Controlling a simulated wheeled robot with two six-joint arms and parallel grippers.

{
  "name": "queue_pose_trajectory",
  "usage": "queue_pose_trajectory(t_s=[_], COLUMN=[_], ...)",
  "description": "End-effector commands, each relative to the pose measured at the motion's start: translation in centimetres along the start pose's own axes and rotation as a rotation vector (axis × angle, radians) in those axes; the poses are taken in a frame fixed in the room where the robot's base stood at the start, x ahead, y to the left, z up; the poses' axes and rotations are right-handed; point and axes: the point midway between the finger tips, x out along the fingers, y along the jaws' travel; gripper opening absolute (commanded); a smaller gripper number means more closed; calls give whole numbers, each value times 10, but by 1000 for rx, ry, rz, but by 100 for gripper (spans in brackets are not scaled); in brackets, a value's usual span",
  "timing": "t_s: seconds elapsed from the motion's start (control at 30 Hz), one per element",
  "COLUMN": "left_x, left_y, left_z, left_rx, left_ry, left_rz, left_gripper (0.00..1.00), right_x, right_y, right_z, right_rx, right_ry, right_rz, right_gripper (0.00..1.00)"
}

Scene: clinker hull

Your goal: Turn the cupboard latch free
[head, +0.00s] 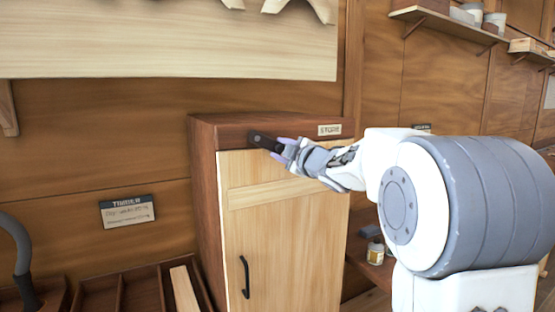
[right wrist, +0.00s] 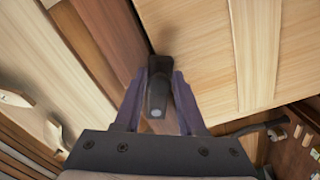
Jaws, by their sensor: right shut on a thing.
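The cupboard (head: 202,190) is a dark wood case with a pale door (head: 285,240) that looks shut. The latch (head: 262,139) is a dark bar at the top left of the door front, lying near level with a slight slope down to the right in the head view. My right gripper (head: 281,147) is shut on the latch. In the right wrist view the dark latch (right wrist: 159,88) sits between the two purple fingers (right wrist: 158,100). The fingers hide part of it. My left gripper is not in view.
A black handle (head: 245,277) stands out from the lower left of the door. A divided wooden tray (head: 98,297) lies left of the cupboard. A small jar (head: 375,254) is at its right. A pale plank (head: 160,45) hangs above on the wall.

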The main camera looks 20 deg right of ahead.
Motion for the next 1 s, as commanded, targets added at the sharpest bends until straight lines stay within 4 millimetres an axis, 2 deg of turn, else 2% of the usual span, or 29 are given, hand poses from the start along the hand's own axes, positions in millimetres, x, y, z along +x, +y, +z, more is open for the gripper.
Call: queue_pose_trajectory(t_s=[0.2, 0.5, 1.0], left_x=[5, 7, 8], left_y=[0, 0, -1], left_z=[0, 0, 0], left_rx=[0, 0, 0], left_ry=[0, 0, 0], left_rz=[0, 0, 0], left_gripper=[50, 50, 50], right_x=[0, 0, 0], right_y=[11, 23, 29], right_z=[0, -4, -7], right_rx=[-196, -394, -500], right_ry=[-1, -2, 0], right_rz=[0, -2, -2], right_gripper=[0, 0, 0])
